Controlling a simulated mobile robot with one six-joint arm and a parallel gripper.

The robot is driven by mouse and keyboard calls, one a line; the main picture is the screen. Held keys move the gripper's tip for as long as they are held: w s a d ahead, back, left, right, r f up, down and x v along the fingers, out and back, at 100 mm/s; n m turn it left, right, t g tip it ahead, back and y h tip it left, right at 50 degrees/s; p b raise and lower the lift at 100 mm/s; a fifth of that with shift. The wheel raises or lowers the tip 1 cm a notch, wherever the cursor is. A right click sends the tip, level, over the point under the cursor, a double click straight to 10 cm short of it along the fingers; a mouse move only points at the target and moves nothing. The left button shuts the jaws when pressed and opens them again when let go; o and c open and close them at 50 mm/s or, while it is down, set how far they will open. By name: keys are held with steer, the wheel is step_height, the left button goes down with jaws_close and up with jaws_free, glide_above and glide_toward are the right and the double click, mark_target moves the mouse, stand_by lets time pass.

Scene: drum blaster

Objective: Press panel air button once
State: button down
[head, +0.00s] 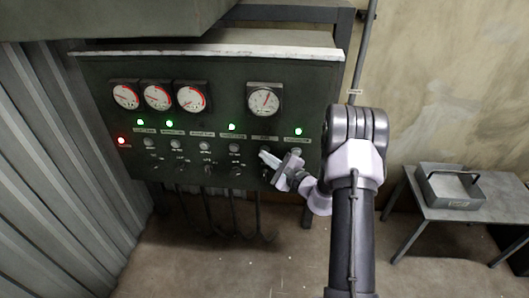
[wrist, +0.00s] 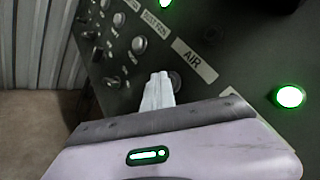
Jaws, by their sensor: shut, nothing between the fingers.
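The dark control panel (head: 215,95) stands ahead with gauges, lamps and rows of buttons. In the wrist view a white label reading AIR (wrist: 194,61) sits on the panel. My gripper (wrist: 160,78) is shut and empty, its fingertips just below and left of that label. A dark round part, likely the air button (wrist: 175,82), shows partly behind the fingertips; I cannot tell whether they touch it. In the head view my gripper (head: 264,154) is at the panel's lower right, below the rightmost gauge, and covers that spot.
Green lamps (head: 232,127) are lit along the panel, with a red lamp (head: 121,141) at its left. A lit green lamp (wrist: 289,96) is right of my gripper. Hoses (head: 232,212) hang below the panel. A small table (head: 463,207) with a grey tray (head: 429,188) stands at right.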

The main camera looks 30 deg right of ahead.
steer(key=shift+s+a+b, duration=0.3)
steer(key=shift+s+a, duration=0.2)
steer(key=shift+s, duration=0.2)
steer(key=s+a+b, duration=0.1)
steer(key=s, duration=0.1)
steer(key=s+a, duration=0.1)
steer(key=s, duration=0.1)
steer(key=shift+a+b, duration=0.35)
steer(key=shift+a, duration=0.05)
stand_by(0.5)
